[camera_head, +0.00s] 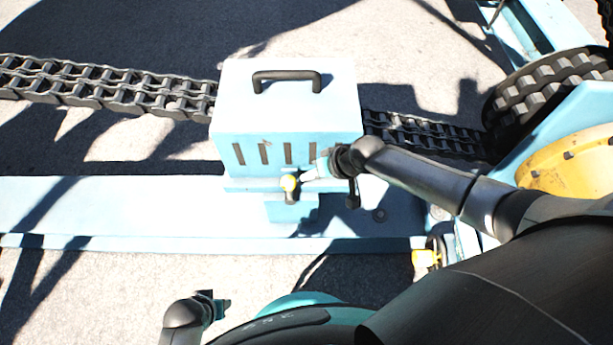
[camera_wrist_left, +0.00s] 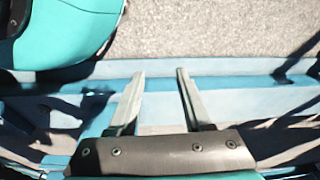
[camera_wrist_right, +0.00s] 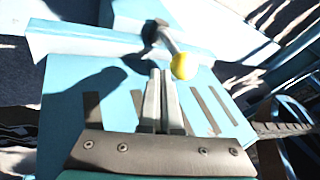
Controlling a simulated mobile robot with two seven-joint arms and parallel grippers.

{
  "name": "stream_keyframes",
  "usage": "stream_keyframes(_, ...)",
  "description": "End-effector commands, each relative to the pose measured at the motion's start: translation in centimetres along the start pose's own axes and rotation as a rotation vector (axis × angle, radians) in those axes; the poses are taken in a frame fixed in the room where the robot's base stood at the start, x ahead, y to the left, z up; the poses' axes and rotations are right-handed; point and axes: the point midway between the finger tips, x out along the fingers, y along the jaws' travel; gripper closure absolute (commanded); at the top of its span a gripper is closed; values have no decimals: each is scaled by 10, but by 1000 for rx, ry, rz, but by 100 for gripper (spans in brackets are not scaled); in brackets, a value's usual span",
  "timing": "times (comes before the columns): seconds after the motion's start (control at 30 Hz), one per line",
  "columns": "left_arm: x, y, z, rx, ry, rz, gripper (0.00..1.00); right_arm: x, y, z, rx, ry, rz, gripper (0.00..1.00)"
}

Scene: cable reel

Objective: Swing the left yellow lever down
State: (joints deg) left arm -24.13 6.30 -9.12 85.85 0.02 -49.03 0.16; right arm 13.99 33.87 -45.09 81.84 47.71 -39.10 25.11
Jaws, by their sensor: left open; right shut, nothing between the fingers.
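The left yellow lever (camera_head: 289,183) is on the front of the light-blue slotted box; its round yellow knob shows in the head view. In the right wrist view the knob (camera_wrist_right: 183,66) sits at the end of a short metal rod. My right gripper (camera_head: 309,176) is shut and empty, its fingertips just right of the knob in the head view. In the right wrist view its fingertips (camera_wrist_right: 161,76) are close beside the knob; I cannot tell whether they touch. My left gripper (camera_wrist_left: 158,75) is open and empty, low at the front (camera_head: 224,307).
The box (camera_head: 285,110) has a black handle (camera_head: 287,78) on top. A heavy chain (camera_head: 110,88) runs on both sides of it. A light-blue beam (camera_head: 110,205) crosses in front. Another yellow part (camera_head: 426,258) and a large wheel (camera_head: 545,90) are at the right.

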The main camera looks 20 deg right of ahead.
Motion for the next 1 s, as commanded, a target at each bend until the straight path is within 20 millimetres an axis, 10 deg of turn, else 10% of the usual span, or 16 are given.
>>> stream_keyframes(1.0,14,-6,15,4,-3,-9,50,6,-16,-2,-13,-17,45,100)
